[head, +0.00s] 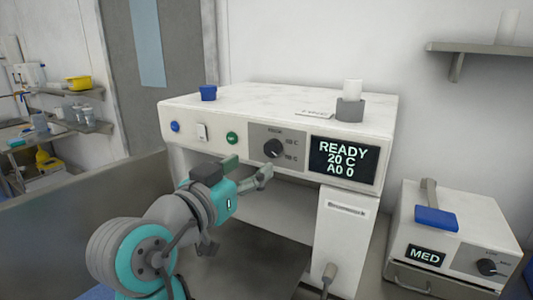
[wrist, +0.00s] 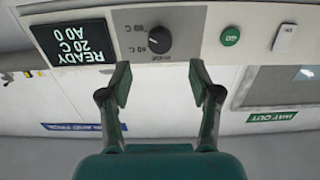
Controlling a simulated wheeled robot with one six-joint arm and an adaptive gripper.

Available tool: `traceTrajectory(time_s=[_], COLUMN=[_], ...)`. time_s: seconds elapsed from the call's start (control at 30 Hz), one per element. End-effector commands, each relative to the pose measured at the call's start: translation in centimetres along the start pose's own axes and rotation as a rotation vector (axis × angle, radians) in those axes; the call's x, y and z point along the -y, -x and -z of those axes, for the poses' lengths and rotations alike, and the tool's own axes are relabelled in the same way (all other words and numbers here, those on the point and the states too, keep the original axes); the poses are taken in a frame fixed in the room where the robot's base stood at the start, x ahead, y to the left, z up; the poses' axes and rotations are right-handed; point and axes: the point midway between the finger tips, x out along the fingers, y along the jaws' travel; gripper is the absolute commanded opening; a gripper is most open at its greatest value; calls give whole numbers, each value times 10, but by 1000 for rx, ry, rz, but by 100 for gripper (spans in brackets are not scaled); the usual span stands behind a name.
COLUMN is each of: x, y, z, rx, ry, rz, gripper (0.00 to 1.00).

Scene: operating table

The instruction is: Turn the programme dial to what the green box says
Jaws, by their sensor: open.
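The dial (head: 273,148) is a dark round knob on a grey panel of the white machine's front. It also shows in the wrist view (wrist: 159,40), upside down, with two small temperature marks beside it that are hard to read. The display (head: 343,160) right of it reads READY, 20 C, A0 0. My gripper (head: 247,171) is open and empty in front of the panel. In the wrist view its fingertips (wrist: 159,78) stand apart on either side below the dial, not touching it. I cannot make out a green box with writing.
A green button (head: 232,138), a white switch (head: 202,131) and a blue button (head: 175,127) sit left of the dial. A smaller machine (head: 450,235) at right has its own knob (head: 487,267) and a MED display.

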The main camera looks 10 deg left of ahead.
Motion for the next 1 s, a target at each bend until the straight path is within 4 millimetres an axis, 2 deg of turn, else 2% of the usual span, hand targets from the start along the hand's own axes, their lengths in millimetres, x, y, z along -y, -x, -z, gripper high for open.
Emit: traceTrajectory(time_s=[0.2, 0.4, 0.6, 0.87, 1.0], x=[-1, 0, 0, 0, 0], y=[-41, -67, -77, -78, -78], z=[0, 0, 0, 0, 0], rx=[0, 0, 0, 0, 0], ry=[2, 2, 1, 1, 1], rz=[-3, -2, 0, 1, 1], gripper=[63, 63, 63, 63, 30])
